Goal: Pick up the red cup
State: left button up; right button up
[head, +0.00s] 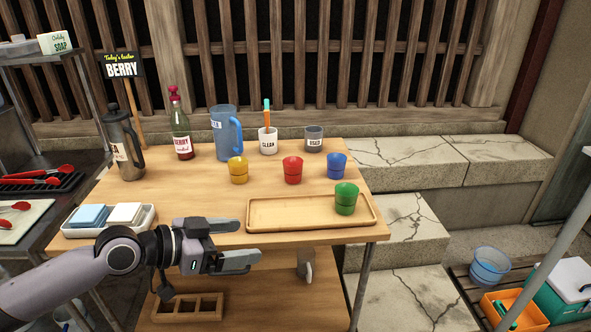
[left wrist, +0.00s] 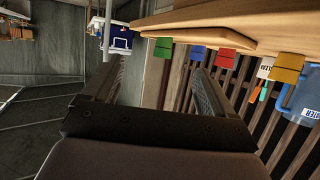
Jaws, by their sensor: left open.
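The red cup (head: 292,170) stands upright on the wooden table, behind the wooden tray (head: 270,222), between the yellow cup (head: 238,170) and the blue cup (head: 337,166). The green cup (head: 346,198) stands on the tray's right part. My left gripper (head: 248,243) is open and empty at the table's front edge, in front of the tray and apart from the cups. In the left wrist view, the red cup (left wrist: 227,57) shows beyond the right finger, in a tilted picture. A small part of another gripper (head: 306,270) may show below the table's front edge.
A blue pitcher (head: 224,135), a berry bottle (head: 181,130), a white cup with utensils (head: 268,141) and a grey cup (head: 314,139) stand along the back. A dark press pot (head: 123,145) and a white tray of sponges (head: 80,226) are at left. Bare tabletop lies in front of the bottle.

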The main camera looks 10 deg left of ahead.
aim_at(293, 165)
jog(key=i, duration=0.85)
